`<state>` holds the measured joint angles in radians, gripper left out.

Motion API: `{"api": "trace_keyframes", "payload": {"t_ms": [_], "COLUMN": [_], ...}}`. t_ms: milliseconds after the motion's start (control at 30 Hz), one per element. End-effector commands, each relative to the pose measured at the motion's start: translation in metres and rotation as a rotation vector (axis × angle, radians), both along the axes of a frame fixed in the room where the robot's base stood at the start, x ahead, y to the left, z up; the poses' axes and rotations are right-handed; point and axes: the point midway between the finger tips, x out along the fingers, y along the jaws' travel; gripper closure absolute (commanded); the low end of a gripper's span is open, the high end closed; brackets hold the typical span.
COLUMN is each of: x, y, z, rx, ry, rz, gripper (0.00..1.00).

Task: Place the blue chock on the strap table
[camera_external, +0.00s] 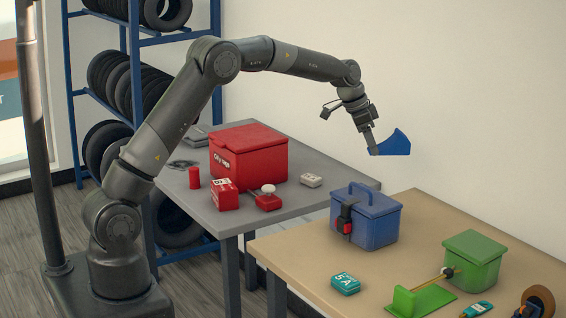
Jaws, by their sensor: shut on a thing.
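The blue chock (397,143) is a wedge with a curved edge, held in the air. My gripper (371,146) is shut on its left end. The chock is above and behind the blue box, apart from every surface, with the white wall behind it. A tan table (300,256) at the front right bears a blue box (375,222) with a dark strap and buckle on its front. A grey table (262,219) stands to its left, farther back. No label shows which one is the strap table.
The grey table holds a red box (262,155), a red can (194,178), small red items and a white block (311,180). Bare tan surface lies between the blue and green boxes.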

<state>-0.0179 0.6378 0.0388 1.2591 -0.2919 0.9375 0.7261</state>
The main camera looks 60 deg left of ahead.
Motion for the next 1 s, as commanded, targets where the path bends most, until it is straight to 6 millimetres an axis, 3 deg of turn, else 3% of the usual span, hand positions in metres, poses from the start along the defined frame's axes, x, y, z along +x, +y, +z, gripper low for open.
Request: {"api": "trace_keyframes", "payload": {"t_ms": [33,200,300,433,667,1000], "x": [-0.001,-0.010,-0.019,-0.031,-0.045,-0.045], "y": [-0.030,-0.117,-0.161,-0.204,-0.248,-0.247], "z": [0.001,0.001,0.001,0.002,0.002,-0.045], "rx": [0.000,-0.001,-0.002,-0.004,-0.005,-0.005], "ry": [-0.002,-0.003,-0.004,-0.006,-0.007,-0.005], "rz": [-0.031,-0.114,-0.157,-0.198,-0.241,-0.240], "gripper": [0.84,0.84,0.84,0.84,0.84,0.84]}}
